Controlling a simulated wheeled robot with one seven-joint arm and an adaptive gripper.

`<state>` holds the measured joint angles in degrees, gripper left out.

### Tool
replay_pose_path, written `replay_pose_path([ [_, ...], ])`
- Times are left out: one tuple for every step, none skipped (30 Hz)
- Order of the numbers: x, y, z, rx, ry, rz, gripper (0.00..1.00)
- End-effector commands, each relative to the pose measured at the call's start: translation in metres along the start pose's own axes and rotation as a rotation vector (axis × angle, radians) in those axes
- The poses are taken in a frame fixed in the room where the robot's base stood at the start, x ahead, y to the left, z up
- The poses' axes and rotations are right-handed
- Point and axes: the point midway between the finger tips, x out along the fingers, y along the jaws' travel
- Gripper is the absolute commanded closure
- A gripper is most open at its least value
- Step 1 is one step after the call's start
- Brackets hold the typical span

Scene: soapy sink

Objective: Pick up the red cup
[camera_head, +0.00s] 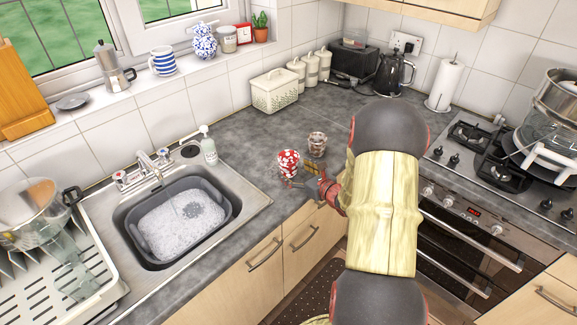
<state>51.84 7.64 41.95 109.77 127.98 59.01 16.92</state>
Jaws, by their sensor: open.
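The red cup (289,160), red with white markings, stands upright on the grey worktop between the sink and the hob. My gripper (303,174) is open at the front right of the cup, close to the worktop's front edge. Its fingers point toward the cup, and one reaches past the cup's lower front. The fingers are small in this view, so I cannot tell whether they touch the cup. My arm comes in from the lower right and hides part of the worktop and cabinet front.
A small glass jar (317,144) with dark contents stands just behind my gripper. The sink (255,203) with a grey soapy basin (142,243) lies to the left. A cream bread box (274,91), kettle (394,74) and paper roll (441,86) stand further back. The worktop behind the cup is mostly clear.

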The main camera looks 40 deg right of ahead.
Motion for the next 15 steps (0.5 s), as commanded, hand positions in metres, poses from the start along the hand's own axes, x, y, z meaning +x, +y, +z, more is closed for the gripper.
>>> replay_pose_path([
  [0.005, 0.001, -0.001, 0.0, 0.0, 0.001, 0.23],
  [0.006, 0.0, -0.001, 0.0, -0.001, 0.001, 0.23],
  [0.009, 0.0, -0.001, 0.0, -0.001, 0.001, 0.23],
  [0.011, -0.001, -0.001, 0.0, -0.001, 0.001, 0.23],
  [0.014, -0.001, -0.002, 0.0, -0.001, 0.001, 0.23],
  [0.018, -0.002, -0.002, -0.001, -0.001, 0.001, 0.23],
  [0.022, -0.002, -0.002, -0.001, -0.001, 0.002, 0.23],
  [0.027, -0.003, -0.003, -0.001, -0.001, 0.002, 0.23],
  [0.033, -0.004, -0.003, -0.002, 0.0, 0.003, 0.23],
  [0.038, -0.004, -0.004, -0.001, 0.0, 0.003, 0.23],
  [0.042, -0.004, -0.003, -0.001, 0.0, 0.003, 0.23],
  [0.048, -0.004, -0.003, 0.0, -0.001, 0.002, 0.23],
  [0.051, -0.004, -0.003, 0.0, -0.001, 0.003, 0.23],
  [0.054, -0.004, -0.003, 0.0, 0.0, 0.003, 0.23],
  [0.056, -0.004, -0.002, 0.0, 0.0, 0.002, 0.23],
])
